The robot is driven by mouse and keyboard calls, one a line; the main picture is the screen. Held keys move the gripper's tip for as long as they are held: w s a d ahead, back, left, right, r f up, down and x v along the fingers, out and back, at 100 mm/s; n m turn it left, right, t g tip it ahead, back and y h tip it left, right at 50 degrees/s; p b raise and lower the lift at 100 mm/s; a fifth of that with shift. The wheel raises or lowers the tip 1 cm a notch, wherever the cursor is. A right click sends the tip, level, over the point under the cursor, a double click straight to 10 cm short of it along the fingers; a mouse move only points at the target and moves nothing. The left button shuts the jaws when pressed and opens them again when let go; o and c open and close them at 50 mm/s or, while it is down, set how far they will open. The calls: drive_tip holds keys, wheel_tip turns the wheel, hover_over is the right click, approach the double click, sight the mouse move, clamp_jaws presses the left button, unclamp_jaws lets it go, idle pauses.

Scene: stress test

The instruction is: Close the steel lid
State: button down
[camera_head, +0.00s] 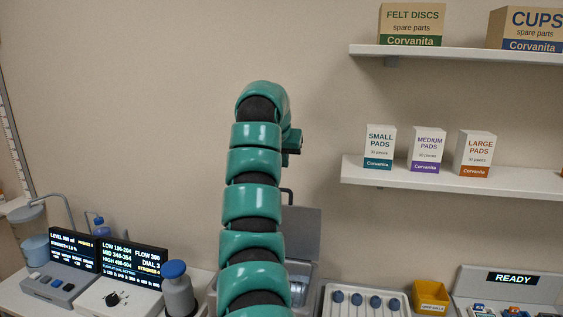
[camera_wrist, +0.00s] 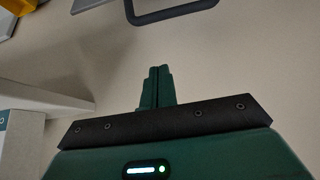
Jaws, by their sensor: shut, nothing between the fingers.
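The steel lid (camera_head: 304,232) stands raised at the back of a grey box (camera_head: 312,282), partly hidden behind my arm. A dark handle (camera_head: 289,192) rises at its top edge. A dark bar loop that looks like this handle (camera_wrist: 172,14) shows at the top of the wrist view, apart from my fingers. My gripper (camera_wrist: 158,72) is shut and empty, its two fingers together. In the head view only a dark part of my gripper (camera_head: 292,148) shows, higher than the lid, beside the arm's top bend.
Shelves with pad boxes (camera_head: 427,150) are on the wall at right. A rack with blue-topped items (camera_head: 366,300), a yellow bin (camera_head: 430,296) and a READY display (camera_head: 512,278) stand right of the box. A grey bottle (camera_head: 178,290) and lit displays (camera_head: 132,262) stand left.

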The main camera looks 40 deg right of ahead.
wheel_tip(320, 180, down, 6)
drive_tip(key=p, duration=0.2)
drive_tip(key=shift+f, duration=0.15)
idle(0.7)
drive_tip(key=shift+a+f, duration=0.1)
drive_tip(key=shift+a, duration=0.1)
